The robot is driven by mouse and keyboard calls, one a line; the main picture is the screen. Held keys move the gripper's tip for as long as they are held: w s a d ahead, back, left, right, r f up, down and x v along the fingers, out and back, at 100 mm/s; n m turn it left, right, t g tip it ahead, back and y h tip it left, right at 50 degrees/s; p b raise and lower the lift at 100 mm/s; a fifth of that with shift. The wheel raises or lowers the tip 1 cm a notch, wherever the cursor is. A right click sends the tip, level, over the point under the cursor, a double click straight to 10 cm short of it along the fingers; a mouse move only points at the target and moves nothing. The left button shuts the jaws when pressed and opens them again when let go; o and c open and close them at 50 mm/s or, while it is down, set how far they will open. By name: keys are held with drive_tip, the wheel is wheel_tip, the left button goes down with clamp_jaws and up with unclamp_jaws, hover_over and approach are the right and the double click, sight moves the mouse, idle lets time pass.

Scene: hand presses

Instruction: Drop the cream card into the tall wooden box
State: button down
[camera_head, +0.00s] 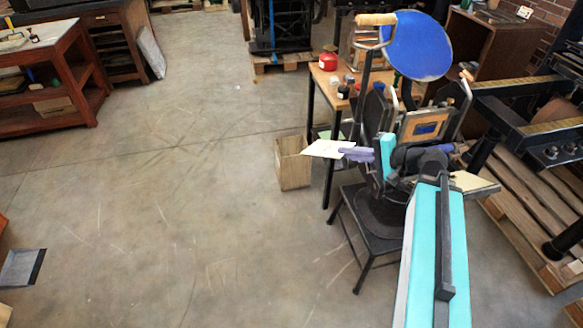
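The cream card (322,148) sticks out to the left from the purple fingers of my gripper (350,153), which appears shut on its right end. The card looks roughly flat. The tall wooden box (293,172) stands upright on the floor, left of the small table. In the picture, the card's left part overlaps the box's upper right edge and hides part of the opening. The exact height of the card above the box cannot be told from this one view.
A hand press with a blue ink disc (417,46) stands behind and around my gripper, on a dark stand (375,212). A wooden table (335,80) with a red tin (328,61) and several jars is behind the box.

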drive_tip(key=f, duration=0.2)
drive_tip(key=s+f, duration=0.1)
drive_tip(key=f, duration=0.2)
drive_tip(key=shift+s+f, duration=0.15)
drive_tip(key=shift+f, duration=0.1)
drive_tip(key=shift+s, duration=0.1)
